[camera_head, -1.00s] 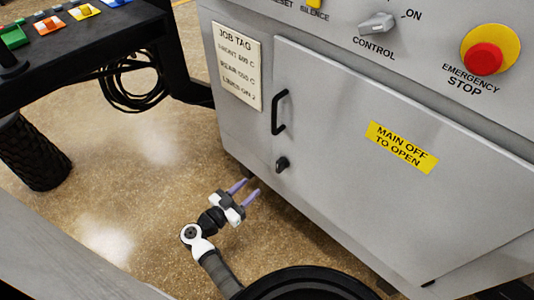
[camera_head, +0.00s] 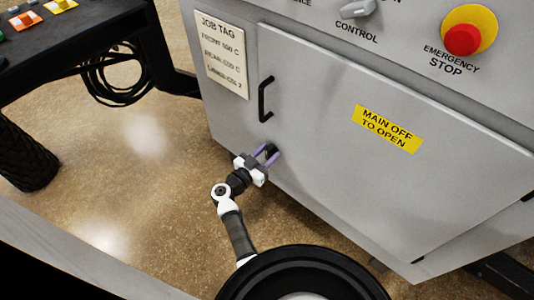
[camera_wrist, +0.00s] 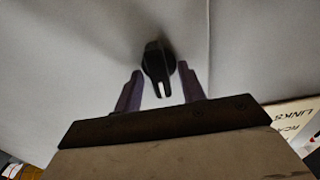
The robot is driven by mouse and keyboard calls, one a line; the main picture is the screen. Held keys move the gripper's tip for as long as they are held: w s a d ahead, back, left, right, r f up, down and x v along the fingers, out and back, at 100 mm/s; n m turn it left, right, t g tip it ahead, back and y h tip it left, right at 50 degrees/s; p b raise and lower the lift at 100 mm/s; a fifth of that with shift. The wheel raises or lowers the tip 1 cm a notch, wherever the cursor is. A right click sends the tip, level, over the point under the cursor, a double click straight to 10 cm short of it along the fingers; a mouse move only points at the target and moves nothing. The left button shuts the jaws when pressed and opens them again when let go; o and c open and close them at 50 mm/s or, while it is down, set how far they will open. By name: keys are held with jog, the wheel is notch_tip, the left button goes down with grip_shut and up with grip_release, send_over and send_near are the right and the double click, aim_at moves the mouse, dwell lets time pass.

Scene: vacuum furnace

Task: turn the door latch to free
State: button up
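The door latch is a small black knob below the door handle. In the head view the latch (camera_head: 271,149) is partly hidden by my gripper (camera_head: 268,156). In the wrist view the latch (camera_wrist: 157,62) shows on the grey door, with its lever end pointing down toward my gripper (camera_wrist: 160,82). My two purple fingers are open, one on each side of the latch lever, with visible gaps. I cannot tell how deep the fingers reach over it. The grey cabinet door (camera_head: 330,150) is closed.
A black door handle (camera_head: 265,99) stands just above the latch. A yellow "MAIN OFF TO OPEN" label (camera_head: 388,128) is on the door. A job tag (camera_head: 222,55) hangs to the left. A red emergency stop (camera_head: 463,40) and control knob (camera_head: 357,8) are above.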

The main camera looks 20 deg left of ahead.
grip_shut()
dwell(0.3)
jog(key=m+p, duration=0.1)
jog(key=m, duration=0.2)
jog(key=shift+d+p, duration=0.15)
jog(key=shift+p, duration=0.15)
jog(key=m, duration=0.4)
jog(key=shift+d+f+m, duration=0.1)
jog(key=shift+m, duration=0.2)
jog(key=m, duration=0.4)
jog(key=shift+d+f+m+b, duration=0.1)
jog(key=shift+f+m+b, duration=0.05)
jog(key=shift+m+b, duration=0.9)
jog(key=shift+m, duration=1.05)
